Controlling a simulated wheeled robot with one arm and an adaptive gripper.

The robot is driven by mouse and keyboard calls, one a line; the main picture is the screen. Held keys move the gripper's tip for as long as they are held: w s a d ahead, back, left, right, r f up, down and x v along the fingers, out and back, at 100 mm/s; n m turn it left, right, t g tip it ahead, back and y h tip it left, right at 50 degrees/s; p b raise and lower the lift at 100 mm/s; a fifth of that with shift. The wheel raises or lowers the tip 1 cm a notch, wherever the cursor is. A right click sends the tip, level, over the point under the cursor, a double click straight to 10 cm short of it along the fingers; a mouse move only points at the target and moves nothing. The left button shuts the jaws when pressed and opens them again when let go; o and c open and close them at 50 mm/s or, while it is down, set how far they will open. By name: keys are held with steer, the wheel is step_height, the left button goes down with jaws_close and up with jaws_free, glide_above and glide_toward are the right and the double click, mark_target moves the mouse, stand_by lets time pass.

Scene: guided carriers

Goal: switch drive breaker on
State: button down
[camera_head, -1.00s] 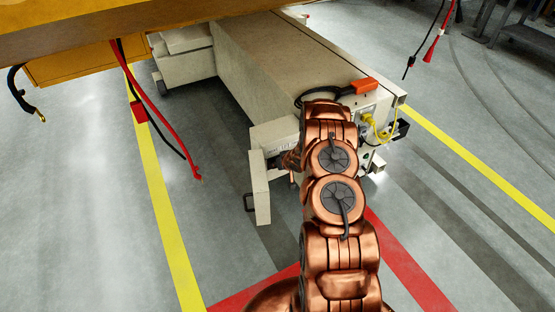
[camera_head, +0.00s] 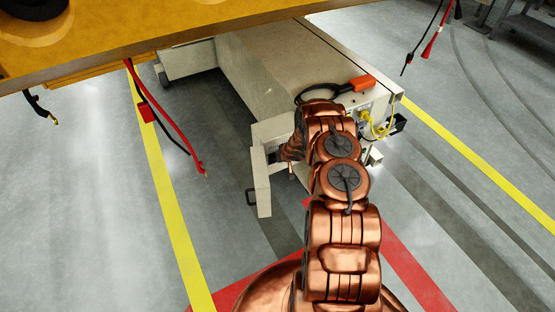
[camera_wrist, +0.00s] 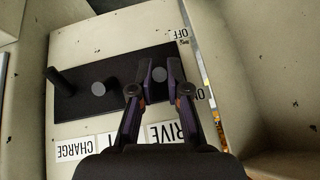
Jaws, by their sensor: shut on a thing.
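In the wrist view a black breaker plate (camera_wrist: 112,85) sits in a cream recess with several black levers or knobs. My gripper (camera_wrist: 161,76) straddles the rightmost one, the drive breaker lever (camera_wrist: 158,92), above the upside-down "DRIVE" label (camera_wrist: 168,134). Its two fingers are shut on this lever, which is partly hidden between them. An "OFF" label (camera_wrist: 180,35) is at the plate's upper right and an "ON" label (camera_wrist: 199,94) lower, partly covered by a finger. The lever's exact tilt is unclear. In the head view my arm hides the gripper and breakers.
The cream carrier (camera_head: 270,55) has an open door (camera_head: 262,182) left of my arm. An orange-handled cable (camera_head: 362,84) and yellow plug (camera_head: 366,117) are by its end. A yellow beam (camera_head: 110,40) crosses above; red and black cables (camera_head: 180,130) hang from it. Left floor is clear.

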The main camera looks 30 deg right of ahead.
steer(key=shift+a, duration=0.1)
steer(key=c, duration=1.2)
jaws_free()
steer(key=shift+o, duration=0.2)
steer(key=shift+s+r, duration=0.1)
steer(key=v, duration=1.1)
steer(key=shift+s+r, duration=0.2)
steer(key=shift+r, duration=0.1)
